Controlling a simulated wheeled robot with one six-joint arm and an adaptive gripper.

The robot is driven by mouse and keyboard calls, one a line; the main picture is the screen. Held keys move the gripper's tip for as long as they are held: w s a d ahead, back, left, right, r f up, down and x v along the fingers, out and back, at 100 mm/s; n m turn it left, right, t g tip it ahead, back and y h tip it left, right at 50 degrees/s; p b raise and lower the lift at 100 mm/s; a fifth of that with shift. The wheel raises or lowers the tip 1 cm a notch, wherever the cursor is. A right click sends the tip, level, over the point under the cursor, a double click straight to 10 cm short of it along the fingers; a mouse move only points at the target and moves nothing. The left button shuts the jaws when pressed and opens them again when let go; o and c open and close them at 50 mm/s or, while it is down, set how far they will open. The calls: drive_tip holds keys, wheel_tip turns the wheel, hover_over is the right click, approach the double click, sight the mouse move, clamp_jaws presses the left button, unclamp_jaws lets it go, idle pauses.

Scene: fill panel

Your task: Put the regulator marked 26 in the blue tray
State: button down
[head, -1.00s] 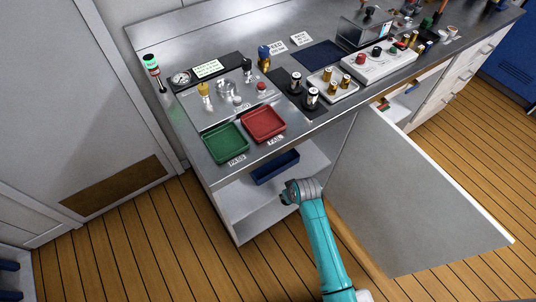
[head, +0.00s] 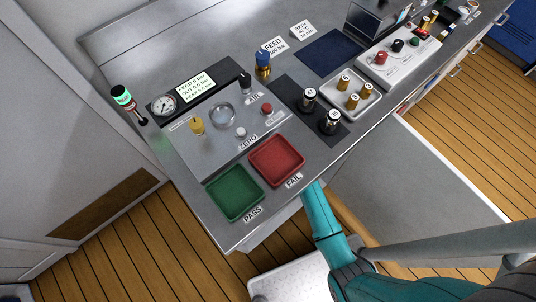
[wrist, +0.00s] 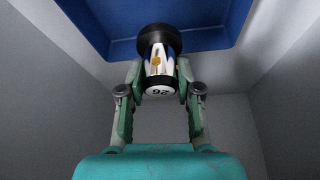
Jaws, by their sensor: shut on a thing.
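In the wrist view my gripper (wrist: 160,78) is shut on the regulator marked 26 (wrist: 157,62). The regulator has a black end, a shiny metal body with a small brass part, and a white end label that reads upside down. The blue tray (wrist: 235,18) lies just beyond it, and the regulator's black end overlaps the tray in this view. I cannot tell whether it touches the tray floor. In the head view my arm reaches under the bench's front edge. My gripper, the held regulator and the blue tray are hidden there.
Pale grey cabinet walls (wrist: 285,85) stand close on both sides of my gripper. Above, the bench carries a green PASS tray (head: 235,216), a red FAIL tray (head: 302,166) and two other numbered regulators (head: 331,123). The open cabinet door (head: 425,165) is right of my arm.

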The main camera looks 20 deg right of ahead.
drive_tip(key=shift+w+f, duration=0.2)
drive_tip(key=shift+f, duration=0.15)
wheel_tip(320, 180, down, 9)
drive_tip(key=shift+f, duration=0.1)
idle(0.3)
drive_tip(key=c, duration=0.8)
unclamp_jaws()
drive_tip(key=shift+f, duration=0.1)
drive_tip(key=v, duration=1.2)
drive_tip(key=shift+w, duration=0.1)
